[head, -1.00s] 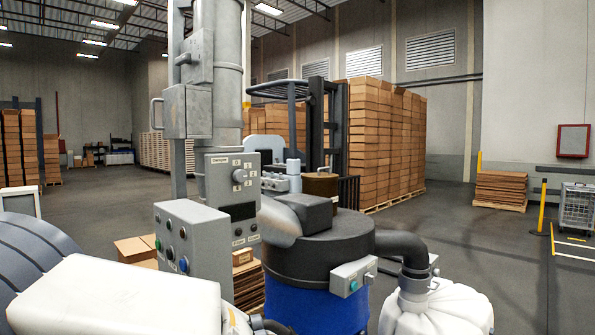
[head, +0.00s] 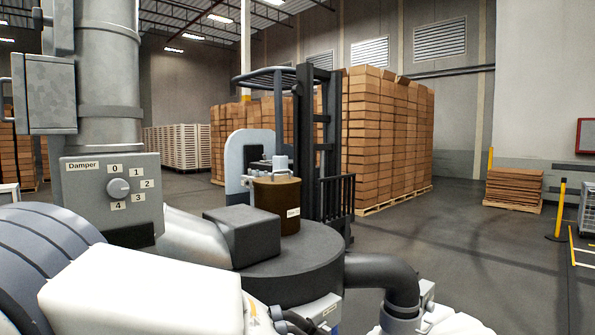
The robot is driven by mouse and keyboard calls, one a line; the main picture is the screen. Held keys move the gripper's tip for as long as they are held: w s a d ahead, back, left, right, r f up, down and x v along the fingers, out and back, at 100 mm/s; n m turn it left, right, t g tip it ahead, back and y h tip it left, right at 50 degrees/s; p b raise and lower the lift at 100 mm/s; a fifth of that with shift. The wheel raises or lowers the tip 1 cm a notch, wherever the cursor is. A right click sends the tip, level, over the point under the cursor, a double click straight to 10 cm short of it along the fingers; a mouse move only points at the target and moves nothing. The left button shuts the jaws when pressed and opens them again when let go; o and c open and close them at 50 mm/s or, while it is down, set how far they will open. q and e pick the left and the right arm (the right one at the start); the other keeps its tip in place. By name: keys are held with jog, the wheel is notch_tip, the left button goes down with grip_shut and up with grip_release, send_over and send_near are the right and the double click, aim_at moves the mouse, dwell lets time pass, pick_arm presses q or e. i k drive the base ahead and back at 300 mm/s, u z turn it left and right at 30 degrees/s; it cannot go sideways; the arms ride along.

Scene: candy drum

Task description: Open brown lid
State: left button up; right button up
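A brown cylinder with a small white label (head: 278,205) stands upright on the dark round drum top (head: 300,268), just right of a dark grey block (head: 243,233). Its top looks closed. Small grey parts (head: 281,165) show just above it; I cannot tell whether they touch it or stand behind it. A white link of my own arm fills the lower left of the head view. Neither gripper's fingers can be seen.
A grey damper box with a dial (head: 113,190) is on a metal column at left. A thick dark pipe (head: 385,275) bends down right of the drum. A forklift (head: 310,140) and stacked boxes (head: 385,140) stand behind.

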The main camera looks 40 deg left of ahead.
aim_at(281, 181)
jog(key=i, duration=1.45)
jog(key=u, duration=2.6)
jog(key=i, duration=0.55)
jog(key=z, duration=0.7)
